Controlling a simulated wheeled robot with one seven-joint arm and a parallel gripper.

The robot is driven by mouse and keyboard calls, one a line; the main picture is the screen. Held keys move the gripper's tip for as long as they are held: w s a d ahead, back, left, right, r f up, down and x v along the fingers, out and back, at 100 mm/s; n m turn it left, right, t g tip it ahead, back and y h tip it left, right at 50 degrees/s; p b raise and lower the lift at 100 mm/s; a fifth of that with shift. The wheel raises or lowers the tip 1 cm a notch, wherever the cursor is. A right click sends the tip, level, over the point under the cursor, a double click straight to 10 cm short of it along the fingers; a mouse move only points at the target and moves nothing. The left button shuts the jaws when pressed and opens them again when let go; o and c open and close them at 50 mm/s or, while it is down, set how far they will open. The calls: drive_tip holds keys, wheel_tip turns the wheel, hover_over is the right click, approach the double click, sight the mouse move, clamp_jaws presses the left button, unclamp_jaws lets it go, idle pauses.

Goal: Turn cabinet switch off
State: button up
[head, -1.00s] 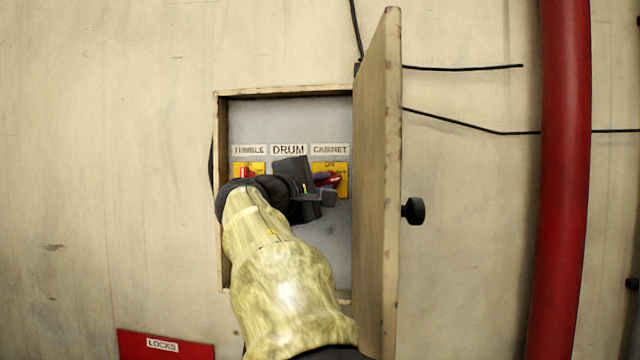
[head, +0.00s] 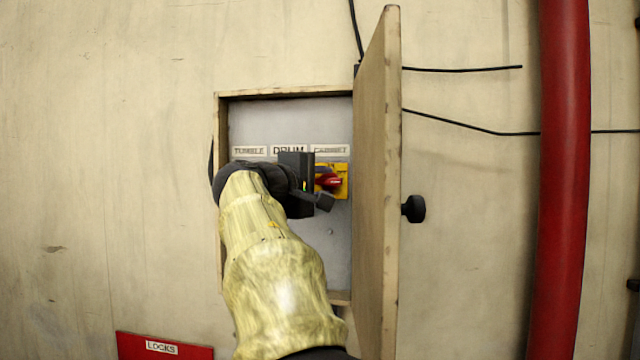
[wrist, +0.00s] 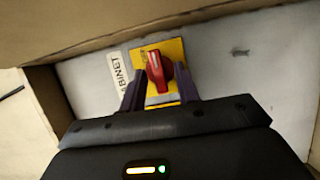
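The cabinet switch is a red knob (head: 329,181) on a yellow plate (head: 345,170) under the CABINET label, inside the open wall box. In the head view its handle lies roughly sideways. In the wrist view the knob (wrist: 155,72) stands between the two dark purple fingers of my gripper (wrist: 158,80), one on each side. The fingers are apart, with visible gaps to the knob. In the head view my gripper (head: 324,188) reaches in from the left and partly covers the switch.
The box door (head: 378,180) stands open close to the right of my gripper, with a black knob (head: 413,209). TUMBLE and DRUM labels sit left of CABINET, and my arm hides their switches. A red pipe (head: 563,180) runs down the wall at right.

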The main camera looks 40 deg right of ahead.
drive_tip(key=shift+a, duration=0.1)
drive_tip(key=b+v, duration=0.6)
drive_tip(key=v, duration=1.1)
drive_tip(key=shift+b, duration=0.35)
drive_tip(key=shift+a+r, duration=0.1)
